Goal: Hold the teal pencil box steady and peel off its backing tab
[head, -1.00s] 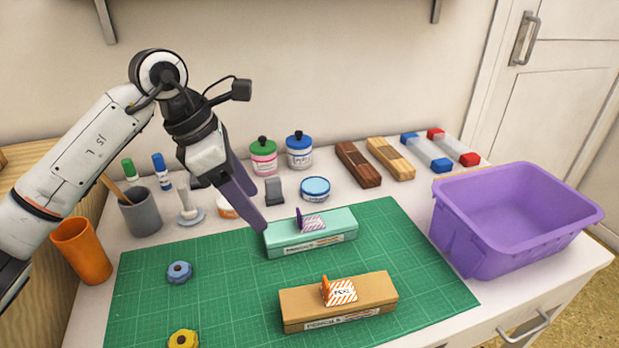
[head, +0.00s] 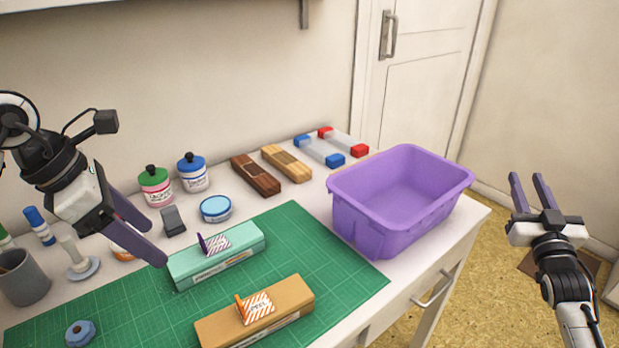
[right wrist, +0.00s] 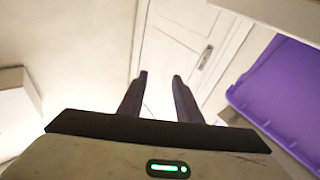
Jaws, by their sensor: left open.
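The teal pencil box (head: 228,257) lies on the green cutting mat, in the head view. A striped label with a raised purple tab (head: 202,243) is on its top. My left gripper (head: 158,238) is open at the box's left end, its fingers pointing down and right. One fingertip shows close to the box's left end; I cannot tell if it touches. My right gripper (head: 529,189) is open and empty, off the table to the right. It also shows in the right wrist view (right wrist: 157,85), with nothing between its fingers.
An orange pencil box (head: 290,292) with its own tab lies in front on the mat (head: 335,240). A purple bin (head: 350,225) stands at the table's right edge. Jars, a round blue tin (head: 215,208), wooden blocks and a grey cup (head: 22,280) line the back and left.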

